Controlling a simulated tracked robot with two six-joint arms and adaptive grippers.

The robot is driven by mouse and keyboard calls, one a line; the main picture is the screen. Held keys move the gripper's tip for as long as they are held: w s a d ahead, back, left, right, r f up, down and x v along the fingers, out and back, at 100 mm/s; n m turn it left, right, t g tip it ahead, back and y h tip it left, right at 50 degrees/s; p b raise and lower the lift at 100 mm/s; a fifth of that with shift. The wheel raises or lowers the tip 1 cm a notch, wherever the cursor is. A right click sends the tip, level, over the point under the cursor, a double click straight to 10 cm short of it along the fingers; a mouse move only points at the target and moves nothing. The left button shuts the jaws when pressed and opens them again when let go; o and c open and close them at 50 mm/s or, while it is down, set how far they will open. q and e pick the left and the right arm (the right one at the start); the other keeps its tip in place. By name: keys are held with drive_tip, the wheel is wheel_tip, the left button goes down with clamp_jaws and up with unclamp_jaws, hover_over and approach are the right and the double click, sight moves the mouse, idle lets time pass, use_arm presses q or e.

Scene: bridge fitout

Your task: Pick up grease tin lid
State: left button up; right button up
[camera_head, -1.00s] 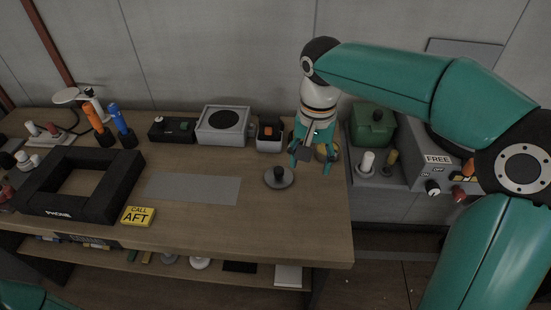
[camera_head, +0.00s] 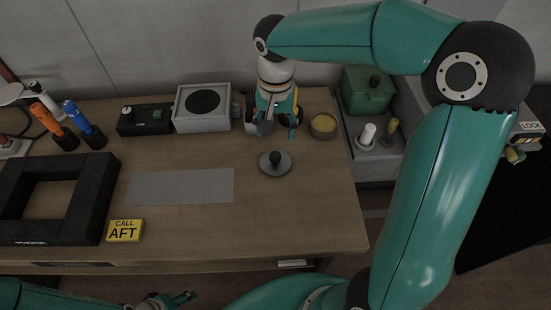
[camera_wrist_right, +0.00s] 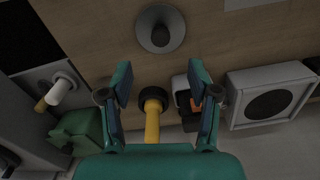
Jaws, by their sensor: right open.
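The grease tin lid, a grey disc with a black knob (camera_head: 275,163), lies flat on the wooden bench. It also shows at the top of the right wrist view (camera_wrist_right: 160,30). My right gripper (camera_head: 278,130) is open and empty, behind the lid and apart from it. In the right wrist view its fingers (camera_wrist_right: 160,80) spread below the lid, either side of a yellow-handled item (camera_wrist_right: 152,118) in a black base. The open grease tin (camera_head: 322,125) with yellowish content stands right of the gripper. My left gripper (camera_head: 172,300) shows partly at the bottom edge; its opening is unclear.
A grey box with a round black top (camera_head: 203,108) stands left of the gripper. A green box (camera_head: 368,90) and a white knob (camera_head: 367,134) are at right. A grey mat (camera_head: 180,187), black frame (camera_head: 98,200) and yellow sign (camera_head: 124,231) lie left. Bench around the lid is clear.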

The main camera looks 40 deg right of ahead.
sight(276, 154)
wheel_tip(276, 154, down, 10)
drive_tip(key=shift+f+p, duration=0.25)
drive_tip(key=shift+p, duration=0.1)
clamp_jaws()
idle(0.5)
drive_tip(key=shift+r, duration=0.15)
wheel_tip(276, 154, up, 20)
idle(0.6)
